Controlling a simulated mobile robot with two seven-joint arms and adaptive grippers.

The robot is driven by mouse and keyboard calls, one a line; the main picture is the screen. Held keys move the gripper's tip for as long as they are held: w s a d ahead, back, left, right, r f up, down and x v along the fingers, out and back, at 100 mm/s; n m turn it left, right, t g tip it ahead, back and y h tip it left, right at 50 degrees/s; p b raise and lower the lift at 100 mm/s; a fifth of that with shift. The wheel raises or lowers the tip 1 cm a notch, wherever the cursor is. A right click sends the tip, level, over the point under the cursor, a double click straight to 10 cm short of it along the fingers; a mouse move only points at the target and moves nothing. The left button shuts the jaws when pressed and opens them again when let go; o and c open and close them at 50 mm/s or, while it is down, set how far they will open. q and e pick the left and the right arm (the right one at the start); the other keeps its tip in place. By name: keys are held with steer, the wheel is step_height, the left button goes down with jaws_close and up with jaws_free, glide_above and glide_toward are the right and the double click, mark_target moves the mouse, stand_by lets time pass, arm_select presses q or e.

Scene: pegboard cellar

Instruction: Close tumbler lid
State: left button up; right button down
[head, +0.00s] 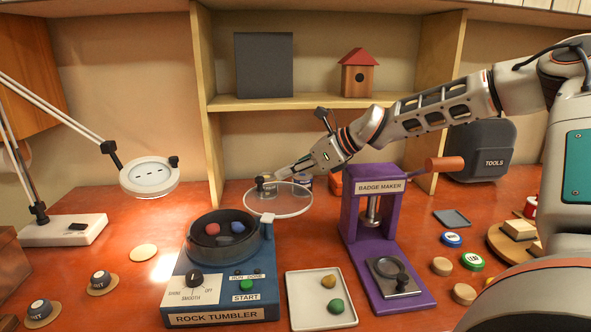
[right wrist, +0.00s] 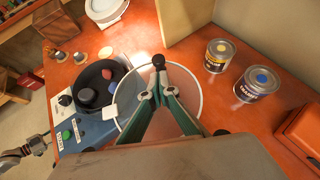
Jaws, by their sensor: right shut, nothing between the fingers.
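The rock tumbler (head: 222,262) is a blue box with a dark round drum (head: 232,246). Several coloured stones lie in the open drum, also visible in the right wrist view (right wrist: 110,75). The clear round lid (head: 290,203) sits out to the drum's upper right, roughly level, with a pale tab near the drum; it also shows in the right wrist view (right wrist: 183,83). A dark knob (right wrist: 158,60) stands at its far rim. My right gripper (head: 273,178) is shut and empty, its tips close to the knob; contact is unclear. A grey part of my left arm (right wrist: 20,154) shows; its fingers are unclear.
The purple badge maker (head: 362,205) stands to the right of the lid. A white tray (head: 303,316) with stones lies in front. Two paint cans (right wrist: 219,55) (right wrist: 256,83) stand beyond the lid. A lamp (head: 150,178) hangs at left.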

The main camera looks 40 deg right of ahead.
mark_target(275, 193)
steer(key=shift+x, duration=1.95)
steer(key=shift+d+r, duration=0.1)
